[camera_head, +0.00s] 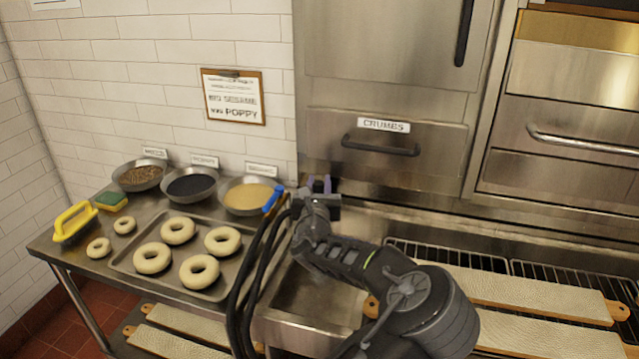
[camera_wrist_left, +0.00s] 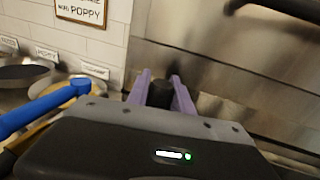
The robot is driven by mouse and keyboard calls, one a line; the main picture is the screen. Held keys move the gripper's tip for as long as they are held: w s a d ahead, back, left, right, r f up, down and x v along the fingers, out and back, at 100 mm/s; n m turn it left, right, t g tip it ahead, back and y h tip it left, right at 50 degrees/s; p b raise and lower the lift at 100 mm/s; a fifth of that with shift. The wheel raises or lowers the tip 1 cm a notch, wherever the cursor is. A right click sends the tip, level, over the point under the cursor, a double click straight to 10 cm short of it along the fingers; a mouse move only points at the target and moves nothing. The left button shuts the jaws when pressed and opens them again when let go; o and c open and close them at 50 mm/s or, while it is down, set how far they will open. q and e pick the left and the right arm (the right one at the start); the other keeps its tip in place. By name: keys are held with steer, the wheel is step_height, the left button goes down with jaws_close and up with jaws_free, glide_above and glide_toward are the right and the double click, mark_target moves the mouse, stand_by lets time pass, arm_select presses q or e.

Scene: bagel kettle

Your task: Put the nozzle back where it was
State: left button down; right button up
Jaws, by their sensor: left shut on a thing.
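My left gripper (camera_head: 322,184) is at the back of the counter, in front of the steel panel below the CRUMBS drawer. Its purple fingers also show in the left wrist view (camera_wrist_left: 163,92), shut on a dark, blunt piece, which I take to be the nozzle (camera_wrist_left: 160,95). Most of the nozzle is hidden by the gripper body. A blue rod-like part (camera_head: 272,199) sticks out left of the gripper; it also shows in the left wrist view (camera_wrist_left: 45,108). I cannot tell whether it joins the nozzle. My right gripper is not in view.
A tray (camera_head: 125,266) of bagels and three topping bowls (camera_head: 245,182) stand left of my arm. A yellow-handled tool (camera_head: 72,222) and a sponge (camera_head: 111,201) lie at the far left. Boards (camera_head: 520,293) lie on racks at the right. The CRUMBS drawer (camera_head: 400,150) is shut.

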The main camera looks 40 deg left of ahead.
arm_select(q)
steer(key=c, duration=1.1)
jaws_free()
steer(key=shift+f, duration=0.15)
steer(key=shift+s+d+f, duration=0.1)
steer(key=shift+s+d, duration=0.05)
steer(key=shift+f+b+v, duration=0.2)
steer(key=shift+b+v, duration=0.75)
steer(key=shift+v, duration=2.75)
steer(key=shift+s, duration=0.1)
